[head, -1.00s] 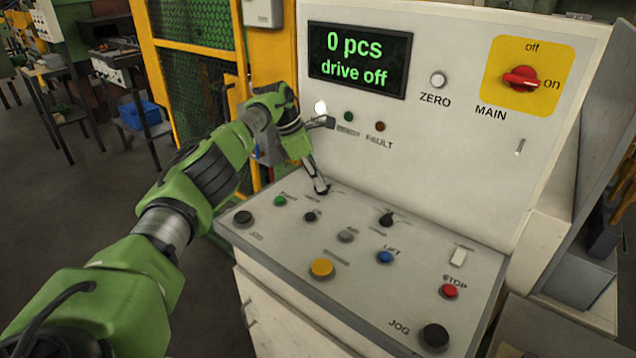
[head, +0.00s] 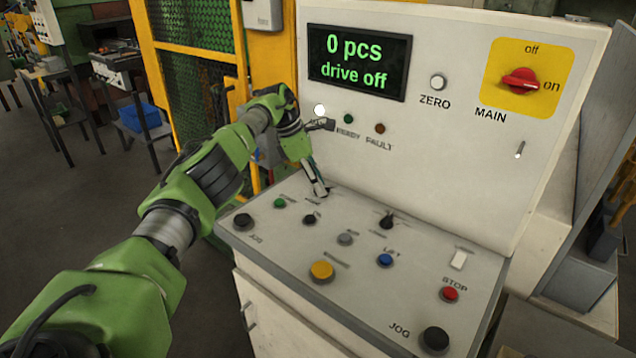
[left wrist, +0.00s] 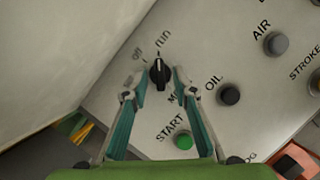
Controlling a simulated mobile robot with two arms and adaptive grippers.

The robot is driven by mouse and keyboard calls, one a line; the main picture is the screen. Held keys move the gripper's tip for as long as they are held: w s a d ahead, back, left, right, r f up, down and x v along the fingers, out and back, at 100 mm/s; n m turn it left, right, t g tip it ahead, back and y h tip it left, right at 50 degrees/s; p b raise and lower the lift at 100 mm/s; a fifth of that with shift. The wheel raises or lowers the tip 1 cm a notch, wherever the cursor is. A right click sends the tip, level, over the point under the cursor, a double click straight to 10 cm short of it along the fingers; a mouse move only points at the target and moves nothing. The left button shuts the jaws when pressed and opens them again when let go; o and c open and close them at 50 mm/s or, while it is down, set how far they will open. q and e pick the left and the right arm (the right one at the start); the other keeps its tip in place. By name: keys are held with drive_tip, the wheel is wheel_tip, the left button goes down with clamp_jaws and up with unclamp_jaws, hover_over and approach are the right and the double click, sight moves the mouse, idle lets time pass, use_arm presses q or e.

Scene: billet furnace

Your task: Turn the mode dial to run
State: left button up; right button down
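The mode dial (left wrist: 160,73) is a small black knob on the sloped panel, with "off" and "run" lettered beyond it in the left wrist view. Its pale mark is at the upper end and points up, closer to "run" than to "off". My left gripper (left wrist: 158,80) has its teal fingers apart, one on each side of the dial, with gaps still showing. In the head view the left gripper (head: 321,191) reaches down to the back left of the panel and largely hides the dial. My right gripper is not in view.
The green start button (left wrist: 183,142) and dark oil button (left wrist: 229,95) sit close to the fingers. The upright panel face rises just behind, with a display (head: 358,62) reading "0 pcs, drive off". The red main switch (head: 521,80) is at upper right.

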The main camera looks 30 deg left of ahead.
use_arm(q)
drive_tip(key=v, duration=1.2)
